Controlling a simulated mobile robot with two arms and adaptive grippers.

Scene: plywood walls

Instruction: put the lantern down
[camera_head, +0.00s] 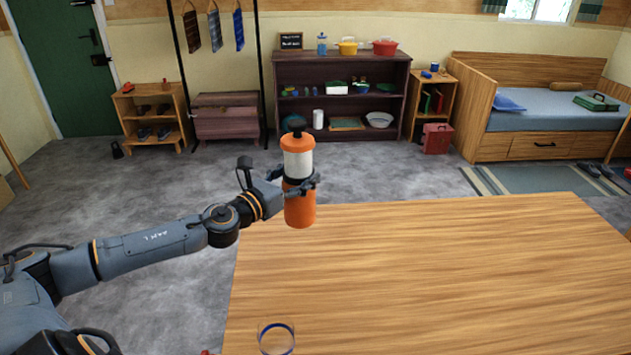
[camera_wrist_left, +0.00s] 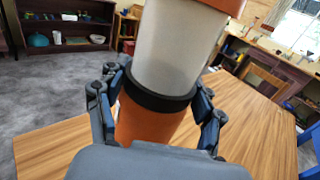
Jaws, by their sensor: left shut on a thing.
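The lantern (camera_head: 299,160) is an upright cylinder with an orange base, a dark band, a white middle and an orange top with a dark cap. My left gripper (camera_head: 301,185) is shut on it around the dark band. In the head view the lantern shows at the far left corner of the wooden table (camera_head: 430,270); I cannot tell how far its base is from the tabletop. In the left wrist view the lantern (camera_wrist_left: 172,60) stands between both fingers, its top cut off by the frame. My right gripper is not in view.
A clear glass with a blue rim (camera_head: 276,338) stands at the table's near left edge. The rest of the visible tabletop is bare. A dark shelf (camera_head: 340,95) with pots and bowls stands by the back wall. A bed (camera_head: 545,105) is at the right.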

